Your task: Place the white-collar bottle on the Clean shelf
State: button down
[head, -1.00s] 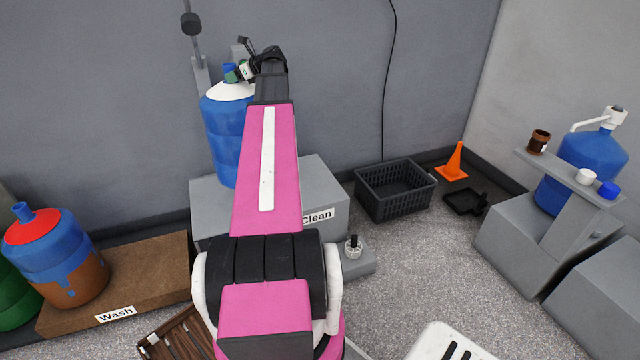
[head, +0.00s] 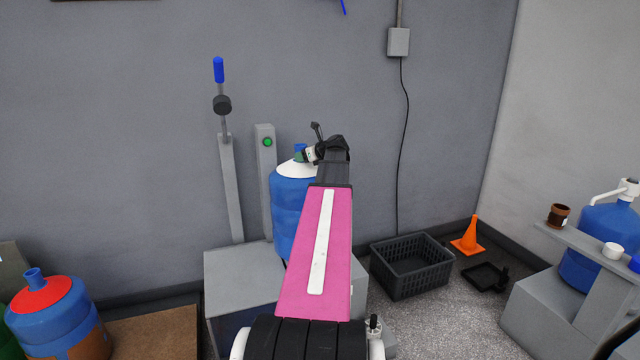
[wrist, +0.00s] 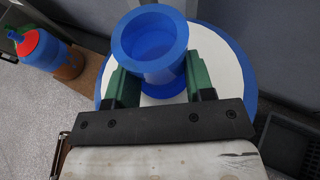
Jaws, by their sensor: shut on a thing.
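The white-collar bottle (head: 290,205) is a large upright blue jug with a white collar. My gripper (head: 309,153) is shut on its neck; in the wrist view the green finger pads (wrist: 160,82) clasp the blue neck (wrist: 152,40) from both sides above the white collar (wrist: 222,65). The Clean shelf (head: 235,272) is a low grey block, and the bottle appears over its top. My pink arm hides the bottle's right side and most of its base, so I cannot tell whether it touches the shelf. The Clean label is hidden.
A red-collar bottle (head: 48,310) stands left by a brown platform (head: 155,325). Grey posts (head: 232,190) rise behind the shelf. A black crate (head: 411,280), an orange cone (head: 467,238) and a black tray (head: 485,275) lie to the right. A blue pump-topped bottle (head: 605,240) stands far right.

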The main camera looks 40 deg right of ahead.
jog(key=d+f, duration=0.1)
jog(key=d, duration=0.1)
jog(key=d+f, duration=0.1)
jog(key=d, duration=0.1)
jog(key=s+d+f, duration=0.1)
jog(key=d+f, duration=0.1)
jog(key=shift+d, duration=0.25)
jog(key=shift+f, duration=2.05)
jog(key=shift+c, duration=2.4)
grip_release()
jog(key=shift+f, duration=0.1)
jog(key=shift+r, duration=0.2)
jog(key=v, duration=1.2)
jog(key=shift+s, duration=0.1)
